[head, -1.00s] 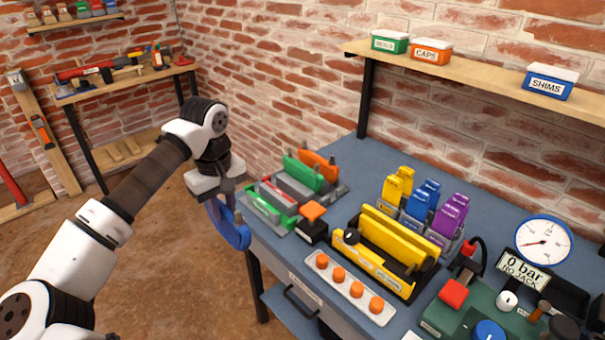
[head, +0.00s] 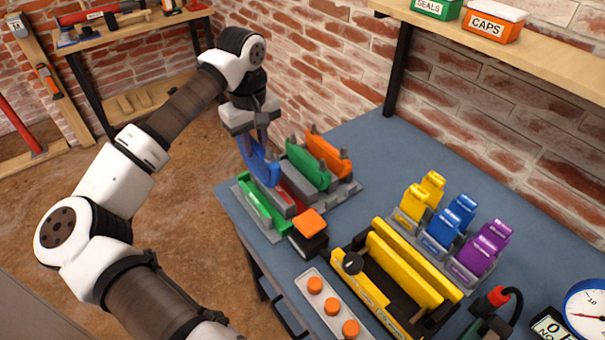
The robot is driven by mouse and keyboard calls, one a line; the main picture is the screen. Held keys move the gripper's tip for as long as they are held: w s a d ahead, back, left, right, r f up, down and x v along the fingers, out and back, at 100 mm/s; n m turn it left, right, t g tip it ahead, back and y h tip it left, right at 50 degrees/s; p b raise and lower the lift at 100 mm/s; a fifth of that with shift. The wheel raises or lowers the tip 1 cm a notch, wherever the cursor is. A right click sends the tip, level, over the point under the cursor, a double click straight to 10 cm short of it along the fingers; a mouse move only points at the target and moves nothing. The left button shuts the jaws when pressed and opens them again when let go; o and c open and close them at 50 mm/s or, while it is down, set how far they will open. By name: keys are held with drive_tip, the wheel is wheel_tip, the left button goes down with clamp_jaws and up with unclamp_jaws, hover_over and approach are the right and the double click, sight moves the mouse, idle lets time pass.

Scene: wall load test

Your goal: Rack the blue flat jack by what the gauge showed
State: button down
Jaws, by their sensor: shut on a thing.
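My gripper (head: 258,125) is shut on the blue flat jack (head: 262,168) and points down. The jack hangs upright over the left part of the rack at the bench's far left corner. Its lower edge is close above or in the rack; I cannot tell whether it touches. The rack (head: 343,193) has a grey base with upright pegs. A green jack (head: 308,168) and an orange jack (head: 328,153) stand in it, right of the blue one. A green-edged section (head: 262,208) and a red strip (head: 291,198) lie in front. The gauge (head: 588,312) is cut off at the right edge.
An orange-topped black block (head: 309,226) stands close in front of the rack. A yellow fixture (head: 402,262), an orange-button strip (head: 331,305) and yellow, blue and purple clamps (head: 458,218) fill the bench's right. Blue bench top (head: 375,140) is clear behind the rack.

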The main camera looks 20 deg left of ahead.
sight(259, 172)
drive_tip(key=shift+f+b, duration=1.1)
drive_tip(key=shift+f, duration=1.2)
drive_tip(key=shift+f+b, duration=0.2)
drive_tip(key=shift+b, duration=0.1)
drive_tip(key=shift+r+b, duration=0.1)
drive_tip(key=shift+b, duration=0.2)
drive_tip(key=shift+f, duration=0.2)
drive_tip(key=shift+f+b, duration=0.35)
drive_tip(key=shift+b, duration=0.2)
drive_tip(key=shift+f+b, duration=1.4)
drive_tip(key=shift+f+b, duration=0.85)
drive_tip(key=shift+f, duration=0.1)
